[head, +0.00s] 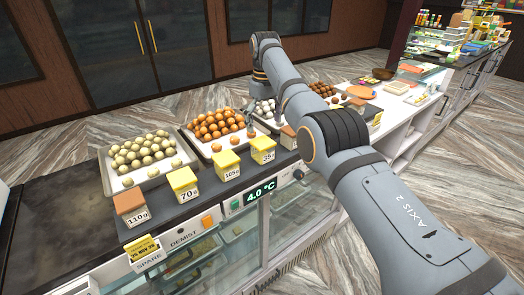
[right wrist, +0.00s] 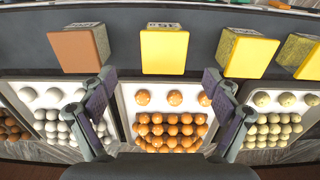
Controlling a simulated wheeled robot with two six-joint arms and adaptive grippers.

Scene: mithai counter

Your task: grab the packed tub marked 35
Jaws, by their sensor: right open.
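The yellow tub marked 35 (head: 263,144) stands on the dark counter, to the right of the yellow tub marked 105 g (head: 225,158). In the head view my right gripper (head: 264,121) is small and partly hidden by my arm. My left gripper is not in view.
Yellow 70 g (head: 183,180) and orange 110 g (head: 130,202) tubs stand further left. Another orange tub (right wrist: 80,50) stands close beside the 35 tub. Trays of pale (head: 140,155), orange (head: 215,125) and white sweets lie behind the row. The counter's front edge is close.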

